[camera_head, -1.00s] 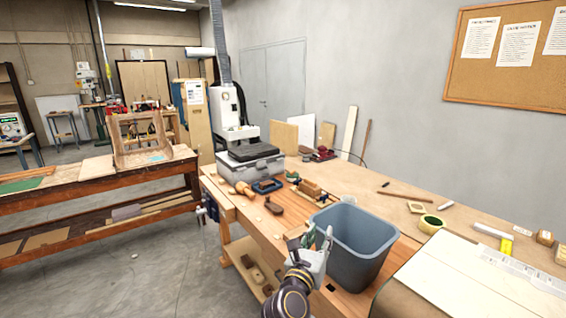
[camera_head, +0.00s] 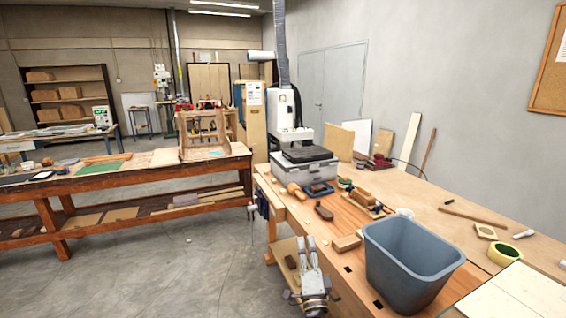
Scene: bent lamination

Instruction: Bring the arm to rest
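My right gripper (camera_head: 308,242) is low in the head view, left of the blue-grey bin, at the front edge of the workbench (camera_head: 350,218). Its two grey fingers point up the picture, side by side. I see nothing held between them, but I cannot tell how far apart they are. Its wrist is at the bottom of the picture. My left arm and gripper are out of view.
A blue-grey bin (camera_head: 405,275) stands on the bench's near right. A sanding machine (camera_head: 288,125) stands on a grey case (camera_head: 305,168) behind wooden blocks and tools. A second workbench (camera_head: 120,182) is at left. Open concrete floor (camera_head: 150,270) lies between.

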